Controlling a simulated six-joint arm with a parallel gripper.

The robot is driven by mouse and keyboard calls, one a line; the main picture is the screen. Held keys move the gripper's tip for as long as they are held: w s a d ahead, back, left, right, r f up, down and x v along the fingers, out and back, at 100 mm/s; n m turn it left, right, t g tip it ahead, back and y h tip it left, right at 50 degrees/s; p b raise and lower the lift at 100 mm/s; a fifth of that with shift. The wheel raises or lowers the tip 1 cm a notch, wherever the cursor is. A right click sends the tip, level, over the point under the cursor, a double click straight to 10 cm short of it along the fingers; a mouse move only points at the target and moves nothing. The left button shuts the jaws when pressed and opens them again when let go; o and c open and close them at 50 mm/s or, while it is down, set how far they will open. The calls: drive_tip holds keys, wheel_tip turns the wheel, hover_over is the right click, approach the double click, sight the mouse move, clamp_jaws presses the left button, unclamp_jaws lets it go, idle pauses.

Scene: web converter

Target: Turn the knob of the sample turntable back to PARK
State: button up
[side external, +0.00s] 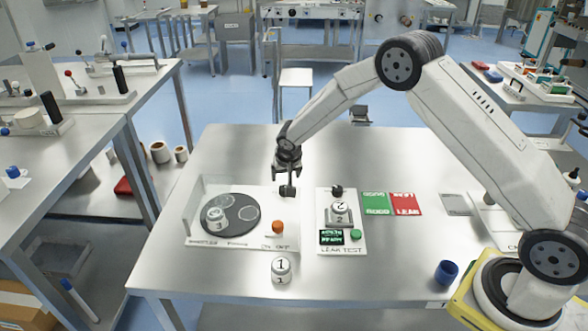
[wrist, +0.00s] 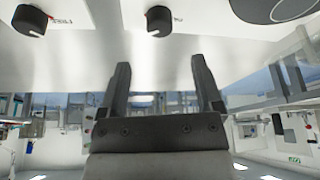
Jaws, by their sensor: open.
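The sample turntable is a dark disc (side external: 240,212) on a pale base plate at the left of the table; its edge shows in the wrist view (wrist: 275,8). A white cylinder (side external: 214,218) stands on it. A black knob (side external: 288,191) is at the plate's back right corner, and a black knob (wrist: 158,20) shows ahead of the fingers in the wrist view. My gripper (side external: 287,176) points down just above this knob. In the wrist view the gripper (wrist: 159,66) is open, with nothing between its fingers. The knob's pointer and PARK mark are not readable.
An orange knob (side external: 278,227) sits at the plate's front right. The leak test panel (side external: 325,246) stands to the right, with another black knob (side external: 337,190) and a green button (side external: 356,234). A numbered cylinder (side external: 281,270) stands in front. The table behind is clear.

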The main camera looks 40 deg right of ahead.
sight(284, 187)
drive_tip(key=shift+f, duration=0.1)
drive_tip(key=shift+x, duration=3.75)
drive_tip(key=shift+c, duration=0.3)
clamp_jaws()
